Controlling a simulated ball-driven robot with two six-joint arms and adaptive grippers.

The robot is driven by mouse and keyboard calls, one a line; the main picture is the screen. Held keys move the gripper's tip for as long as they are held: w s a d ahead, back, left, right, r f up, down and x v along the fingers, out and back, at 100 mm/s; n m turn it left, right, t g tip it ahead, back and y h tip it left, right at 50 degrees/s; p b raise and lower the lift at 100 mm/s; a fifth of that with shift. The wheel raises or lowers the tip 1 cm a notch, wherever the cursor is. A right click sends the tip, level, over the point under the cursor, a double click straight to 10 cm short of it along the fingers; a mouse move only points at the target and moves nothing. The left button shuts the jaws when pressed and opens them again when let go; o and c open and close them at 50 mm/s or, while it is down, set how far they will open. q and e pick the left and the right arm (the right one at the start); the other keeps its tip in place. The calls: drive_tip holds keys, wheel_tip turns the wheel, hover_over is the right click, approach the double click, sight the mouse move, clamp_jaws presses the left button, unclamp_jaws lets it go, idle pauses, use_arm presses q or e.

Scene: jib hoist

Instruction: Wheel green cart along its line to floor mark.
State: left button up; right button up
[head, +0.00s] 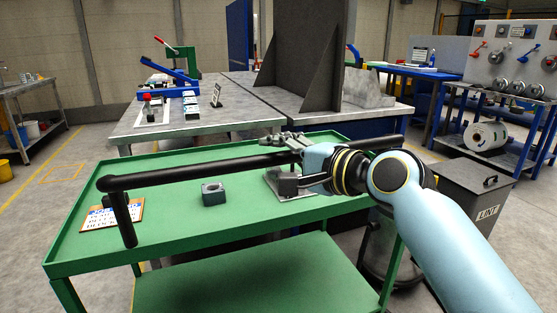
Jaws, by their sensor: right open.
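The green cart (170,225) stands in front of me, with a green upper tray and a lower shelf. Its black push handle (190,170) crosses the near part of the view from left to right. My right gripper (278,142) reaches in from the right; its fingers are open and lie at the middle of the handle. I cannot tell whether the bar is between the fingers or only behind or under them. A yellow outlined floor mark (62,173) lies on the floor at the left. My left gripper is not in view.
On the cart lie a dark block (213,194), a labelled board (112,215) and a grey metal piece (285,183). A grey workbench (150,125) stands close behind the cart. A lint bin (472,205) stands to the right. The floor at the left is mostly clear.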

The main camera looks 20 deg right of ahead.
drive_tip(key=shift+c, duration=0.4)
clamp_jaws()
drive_tip(key=shift+f, duration=0.1)
